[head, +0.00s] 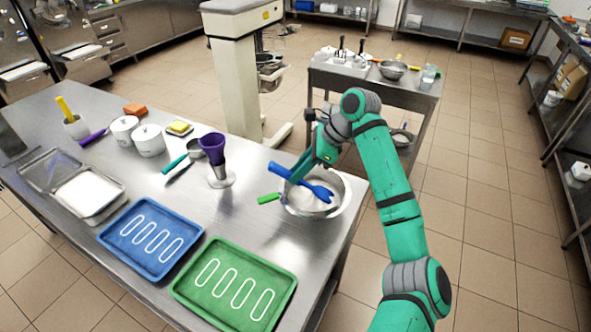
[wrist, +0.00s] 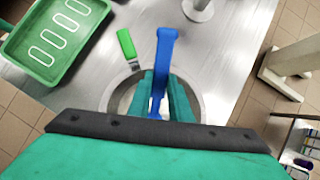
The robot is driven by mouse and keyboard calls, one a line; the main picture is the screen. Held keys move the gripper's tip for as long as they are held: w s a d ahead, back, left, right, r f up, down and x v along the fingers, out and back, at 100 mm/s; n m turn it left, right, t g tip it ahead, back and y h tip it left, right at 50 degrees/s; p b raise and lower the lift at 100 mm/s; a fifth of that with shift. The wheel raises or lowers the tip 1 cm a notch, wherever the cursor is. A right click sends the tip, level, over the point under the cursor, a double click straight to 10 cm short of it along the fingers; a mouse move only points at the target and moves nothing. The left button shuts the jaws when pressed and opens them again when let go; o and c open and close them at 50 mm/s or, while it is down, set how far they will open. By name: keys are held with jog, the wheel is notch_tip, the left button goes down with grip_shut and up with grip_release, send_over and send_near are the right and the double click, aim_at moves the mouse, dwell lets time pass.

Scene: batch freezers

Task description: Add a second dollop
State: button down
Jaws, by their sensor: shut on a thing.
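My gripper (head: 297,178) is shut on a blue spatula (head: 318,191), holding it tilted over a steel bowl (head: 344,203). The spatula's wide end is low over or in the white mix (head: 303,201); I cannot tell whether it touches. In the wrist view the blue handle (wrist: 165,48) stands between the fingers of my gripper (wrist: 160,82), and the bowl (wrist: 117,94) is mostly hidden behind them. A purple piping bag (head: 212,147) stands open in a metal holder (head: 221,179) left of the bowl. The holder's base shows in the wrist view (wrist: 197,11).
A green-handled tool (head: 268,199) lies against the bowl's left side. Blue (head: 118,235) and green (head: 190,291) trays with white loop outlines lie at the front. Bare steel lies between holder and bowl.

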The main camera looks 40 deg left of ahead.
aim_at(302, 179)
jog(key=shift+w+d+f, duration=0.1)
jog(key=shift+w+d, duration=0.5)
jog(key=shift+d, duration=0.25)
jog(key=shift+w+d, duration=0.6)
jog(key=shift+d, duration=0.2)
jog(key=shift+s+a+f+t+h, duration=0.2)
jog(key=shift+a+f+t+h, duration=0.1)
jog(key=shift+t+h, duration=0.1)
jog(key=shift+a+r, duration=0.2)
jog(key=shift+r, duration=0.5)
jog(key=shift+d+r, duration=0.15)
jog(key=shift+r, duration=0.4)
jog(key=shift+s+a+r, duration=0.45)
jog(key=shift+a+r, duration=0.1)
jog(key=shift+r, duration=0.15)
jog(key=shift+s+a+r, duration=0.1)
jog(key=shift+s+r, duration=0.05)
jog(key=shift+r, duration=1.3)
jog(key=shift+s+a+t+h, duration=0.6)
jog(key=shift+a+h, duration=0.2)
jog(key=shift+a, duration=0.05)
jog(key=shift+s+a+t+h, duration=0.55)
jog(key=shift+a+t+h, duration=0.05)
jog(key=shift+a+h, duration=0.25)
jog(key=shift+d, duration=0.15)
jog(key=shift+s+a, duration=0.15)
jog(key=shift+a, duration=0.05)
